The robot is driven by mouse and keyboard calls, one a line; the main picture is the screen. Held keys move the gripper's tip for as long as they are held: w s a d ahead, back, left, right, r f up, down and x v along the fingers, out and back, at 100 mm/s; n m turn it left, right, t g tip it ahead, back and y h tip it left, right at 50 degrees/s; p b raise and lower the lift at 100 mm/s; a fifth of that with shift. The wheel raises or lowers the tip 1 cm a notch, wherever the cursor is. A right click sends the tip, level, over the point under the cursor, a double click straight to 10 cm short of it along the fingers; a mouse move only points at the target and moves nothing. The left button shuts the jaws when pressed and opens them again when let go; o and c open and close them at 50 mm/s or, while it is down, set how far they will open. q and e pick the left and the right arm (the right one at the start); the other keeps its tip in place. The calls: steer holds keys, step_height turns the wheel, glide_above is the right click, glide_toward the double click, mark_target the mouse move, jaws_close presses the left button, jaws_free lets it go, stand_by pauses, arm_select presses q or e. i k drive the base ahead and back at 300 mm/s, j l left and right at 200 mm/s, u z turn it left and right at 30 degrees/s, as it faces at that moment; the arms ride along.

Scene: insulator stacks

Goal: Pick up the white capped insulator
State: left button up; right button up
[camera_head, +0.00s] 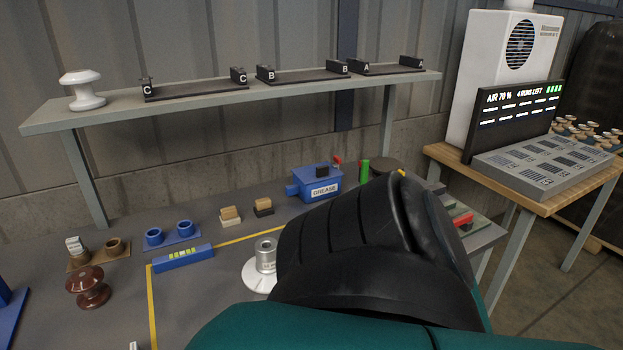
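A white insulator with a grey metal cap (265,254) stands upright on the dark workbench, inside a yellow-lined area. Its right side is hidden behind my arm, a thick black and teal link that fills the lower middle and right. No gripper fingers show, so I cannot see either gripper or its relation to the insulator. A second white insulator (82,91), spool-shaped and with no metal cap visible, stands at the left end of the raised shelf. A brown insulator (88,287) stands on the bench at the left.
The shelf (230,103) holds black racks marked C, B and A. On the bench are a blue grease box (318,184), blue cups (172,233), a blue level bar (183,257) and small blocks (231,216). A side table at right bears a display panel (515,110).

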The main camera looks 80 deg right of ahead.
mark_target(258, 275)
steer(key=z, duration=2.2)
steer(key=l+u, duration=0.2)
steer(key=l, duration=1.35)
